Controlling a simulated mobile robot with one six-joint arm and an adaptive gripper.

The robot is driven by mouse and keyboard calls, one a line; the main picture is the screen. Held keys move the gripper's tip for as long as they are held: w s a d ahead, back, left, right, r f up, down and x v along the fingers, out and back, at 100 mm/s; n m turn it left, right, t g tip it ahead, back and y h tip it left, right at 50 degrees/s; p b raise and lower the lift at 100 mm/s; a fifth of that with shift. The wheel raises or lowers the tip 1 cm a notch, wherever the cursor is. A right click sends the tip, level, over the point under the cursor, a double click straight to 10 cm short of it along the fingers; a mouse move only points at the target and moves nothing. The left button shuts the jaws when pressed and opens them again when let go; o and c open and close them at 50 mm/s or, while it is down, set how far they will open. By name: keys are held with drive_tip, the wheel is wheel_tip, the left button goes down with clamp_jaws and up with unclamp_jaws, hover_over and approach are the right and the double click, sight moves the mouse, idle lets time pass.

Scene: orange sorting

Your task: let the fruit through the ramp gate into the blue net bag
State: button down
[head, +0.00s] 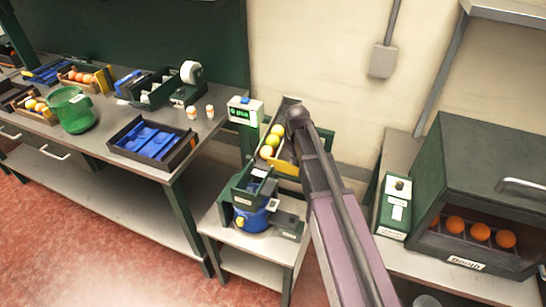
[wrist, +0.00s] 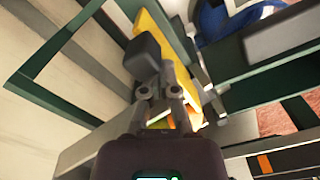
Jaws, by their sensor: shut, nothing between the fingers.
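My arm reaches over the right side of the ramp, and my gripper's fingertips are hidden in the head view. In the wrist view my gripper (wrist: 172,92) is shut and empty, close to a yellow strip (wrist: 182,62) and a dark block (wrist: 143,54). I cannot tell whether it touches them.
A dark booth (head: 490,170) with oranges is at right, beside a green box (head: 394,207). At left, a bench carries a blue-lined tray (head: 181,158) and a green bucket (head: 71,111).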

drive_tip(key=shift+s+d, duration=0.25)
drive_tip(key=shift+d, duration=0.3)
drive_tip(key=shift+s+d, duration=0.15)
drive_tip(key=shift+d, duration=0.2)
drive_tip(key=shift+s+d, duration=0.2)
drive_tip(key=shift+d, duration=0.3)
drive_tip(key=shift+w+a, duration=0.1)
drive_tip(key=shift+a, duration=0.15)
drive_tip(key=shift+w+a, duration=0.15)
drive_tip(key=shift+a, duration=0.2)
drive_tip(key=shift+r, duration=0.15)
drive_tip(key=shift+r+p, duration=3.9)
drive_tip(key=shift+p, duration=0.15)
